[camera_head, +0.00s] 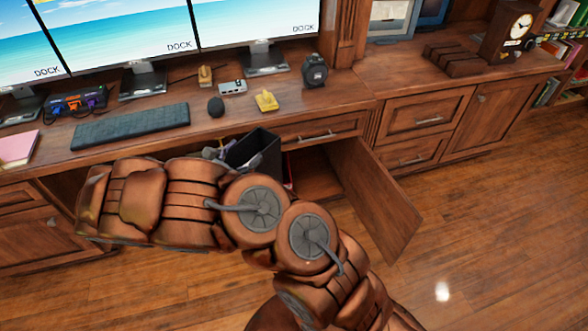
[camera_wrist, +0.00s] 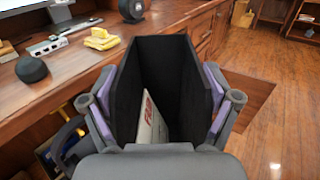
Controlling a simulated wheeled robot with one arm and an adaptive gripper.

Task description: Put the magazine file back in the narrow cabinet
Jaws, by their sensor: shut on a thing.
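The black magazine file (camera_head: 262,152) is in front of the desk edge in the head view, partly hidden by my arm. My gripper (camera_head: 226,152) is mostly hidden behind my arm there. In the wrist view the magazine file (camera_wrist: 178,60) is upright and open at the top, with a pale paper item with red print inside. My gripper (camera_wrist: 160,108) is shut on it, a finger on each outer side. The narrow cabinet (camera_head: 316,172) is under the desk, right of the file, with its door (camera_head: 375,190) swung open. Its inside is partly hidden by the file.
A closed drawer (camera_head: 318,133) is above the cabinet opening. The open door juts over free wood floor (camera_head: 480,220).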

